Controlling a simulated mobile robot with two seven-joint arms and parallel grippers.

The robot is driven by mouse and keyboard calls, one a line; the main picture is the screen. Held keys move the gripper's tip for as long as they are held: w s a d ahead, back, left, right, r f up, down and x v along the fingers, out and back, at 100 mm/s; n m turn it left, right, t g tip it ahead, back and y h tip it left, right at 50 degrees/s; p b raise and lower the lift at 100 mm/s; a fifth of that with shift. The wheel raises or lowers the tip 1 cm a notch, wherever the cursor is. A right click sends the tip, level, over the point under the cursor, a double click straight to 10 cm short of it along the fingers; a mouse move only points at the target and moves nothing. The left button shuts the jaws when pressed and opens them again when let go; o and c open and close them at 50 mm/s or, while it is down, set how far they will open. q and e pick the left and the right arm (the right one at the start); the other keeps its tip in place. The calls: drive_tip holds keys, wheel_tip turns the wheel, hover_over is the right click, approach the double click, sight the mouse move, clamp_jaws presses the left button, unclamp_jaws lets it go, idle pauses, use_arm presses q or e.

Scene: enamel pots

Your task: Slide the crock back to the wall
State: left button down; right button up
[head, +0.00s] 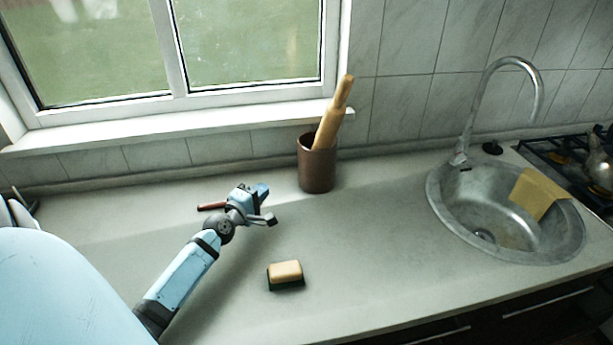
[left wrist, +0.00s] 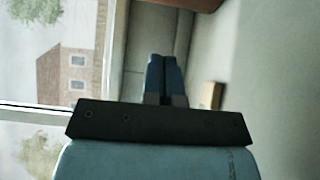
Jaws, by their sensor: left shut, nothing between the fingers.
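The brown crock (head: 317,168) stands upright on the counter near the tiled back wall, right of the window's middle. A wooden rolling pin (head: 335,115) leans out of it to the upper right. My left gripper (head: 262,191) is shut and empty, low over the counter to the left of the crock and apart from it. In the left wrist view, the fingers (left wrist: 162,77) are together, and part of the brown crock (left wrist: 195,4) shows at the top edge, ahead of them. My right gripper is not in view.
A sponge (head: 285,272) lies on the counter in front; a thin reddish-brown object (head: 212,206) lies behind my left wrist. The sink (head: 440,205) with a yellow cloth (head: 538,193) and a stove (head: 560,155) are at the right. The counter between crock and sink is clear.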

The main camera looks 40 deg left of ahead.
use_arm(q)
drive_tip(key=shift+w+a+f, duration=0.1)
drive_tip(key=shift+w+f, duration=0.2)
drive_tip(key=shift+w, duration=0.2)
approach(302, 166)
drive_tip(key=w+a, duration=0.3)
drive_tip(key=w, duration=0.1)
drive_tip(key=shift+a, duration=0.25)
drive_tip(key=shift+w+d+p, duration=0.6)
drive_tip(key=shift+w+d, duration=0.2)
drive_tip(key=shift+w, duration=0.15)
drive_tip(key=shift+w+d, duration=0.4)
drive_tip(key=shift+w+f, duration=0.1)
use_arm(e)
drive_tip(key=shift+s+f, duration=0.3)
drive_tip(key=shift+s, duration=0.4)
use_arm(q)
drive_tip(key=shift+d, duration=0.1)
